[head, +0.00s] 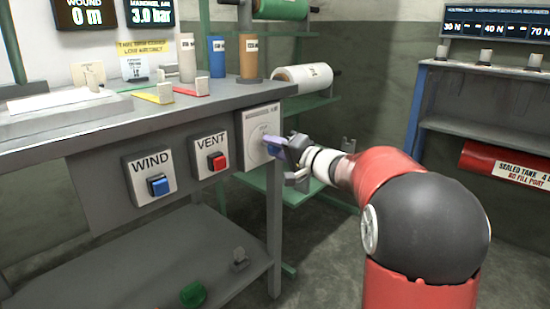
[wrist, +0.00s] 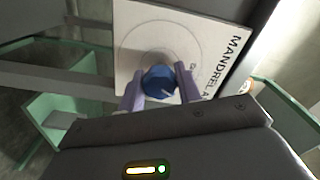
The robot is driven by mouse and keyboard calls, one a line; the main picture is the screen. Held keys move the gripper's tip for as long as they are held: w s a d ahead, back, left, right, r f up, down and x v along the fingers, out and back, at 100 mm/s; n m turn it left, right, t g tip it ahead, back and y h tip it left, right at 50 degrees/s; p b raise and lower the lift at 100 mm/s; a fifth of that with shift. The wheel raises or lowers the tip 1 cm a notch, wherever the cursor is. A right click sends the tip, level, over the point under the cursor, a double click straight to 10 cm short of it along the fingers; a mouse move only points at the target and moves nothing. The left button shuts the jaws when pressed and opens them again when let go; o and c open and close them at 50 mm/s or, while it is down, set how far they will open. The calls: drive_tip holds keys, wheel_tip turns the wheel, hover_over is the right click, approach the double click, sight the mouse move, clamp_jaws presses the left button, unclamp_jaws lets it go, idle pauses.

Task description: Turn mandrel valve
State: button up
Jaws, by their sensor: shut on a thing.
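The mandrel valve is a blue knob (wrist: 159,82) on a pale square plate (wrist: 210,30) lettered "MANDREL A". In the wrist view the plate appears turned on its side, and a faint ring is drawn around the knob. In the head view the plate (head: 258,122) is at the right end of the bench front. My gripper (head: 276,144) reaches it from the right and hides most of the knob. In the wrist view the two purple fingers of my gripper (wrist: 159,90) are on either side of the knob, shut on it. A light pointer mark shows on the knob.
A green rack (head: 320,103) with rolls stands behind. A green object (head: 193,294) lies on the lower shelf.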

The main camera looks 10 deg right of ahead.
drive_tip(key=m+b, duration=0.1)
drive_tip(key=m, duration=0.2)
drive_tip(key=shift+f+m+b, duration=0.15)
drive_tip(key=shift+m+b, duration=0.15)
drive_tip(key=shift+m, duration=0.1)
drive_tip(key=m, duration=0.2)
drive_tip(key=shift+m, duration=0.3)
drive_tip(key=m, duration=0.6)
drive_tip(key=o, duration=1)
drive_tip(key=shift+c, duration=0.2)
drive_tip(key=shift+d, duration=0.1)
drive_tip(key=v, duration=0.7)
drive_tip(key=shift+s+d, duration=0.2)
drive_tip(key=shift+s, duration=0.1)
